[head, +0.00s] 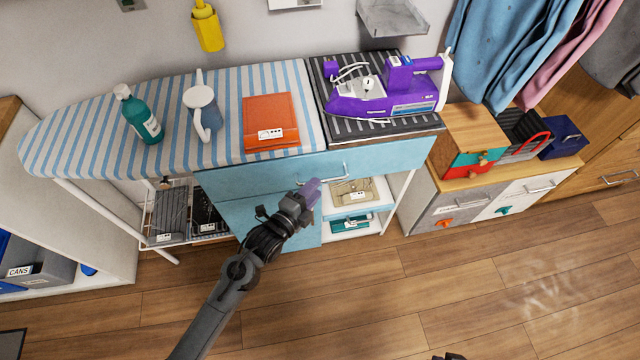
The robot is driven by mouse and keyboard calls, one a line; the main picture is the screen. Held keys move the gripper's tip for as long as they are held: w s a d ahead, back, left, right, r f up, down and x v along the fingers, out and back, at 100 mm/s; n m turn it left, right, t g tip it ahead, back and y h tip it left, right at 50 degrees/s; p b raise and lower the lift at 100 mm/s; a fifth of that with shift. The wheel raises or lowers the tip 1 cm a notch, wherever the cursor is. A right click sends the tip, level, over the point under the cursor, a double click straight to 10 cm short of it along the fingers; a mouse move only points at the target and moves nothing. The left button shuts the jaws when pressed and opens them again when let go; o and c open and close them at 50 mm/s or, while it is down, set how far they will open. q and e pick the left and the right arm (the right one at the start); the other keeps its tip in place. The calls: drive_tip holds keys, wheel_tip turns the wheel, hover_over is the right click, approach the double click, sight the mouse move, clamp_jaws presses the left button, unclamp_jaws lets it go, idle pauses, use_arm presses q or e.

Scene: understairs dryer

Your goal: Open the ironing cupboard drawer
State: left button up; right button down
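The ironing cupboard drawer (387,155) has a wide light blue front just under the ironing board top, in the middle of the head view. It looks shut or nearly so. Its thin metal bar handle (334,171) is at the middle of the front. My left gripper (310,191) reaches up from below, with its purple fingertips at the left end of the handle. The fingers overlap in the view, so I cannot tell whether they are apart or around the bar. At the bottom edge, only a small dark tip, perhaps of my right gripper (449,356), shows.
On top stand a teal bottle (139,115), a grey-white jug (203,110), an orange folder (270,122) and a purple iron (388,95). Below the drawer are a blue door (238,213) and open shelves (361,208). The wooden floor (400,300) in front is clear.

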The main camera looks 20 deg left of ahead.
use_arm(q)
drive_tip(key=shift+x, duration=1.8)
clamp_jaws()
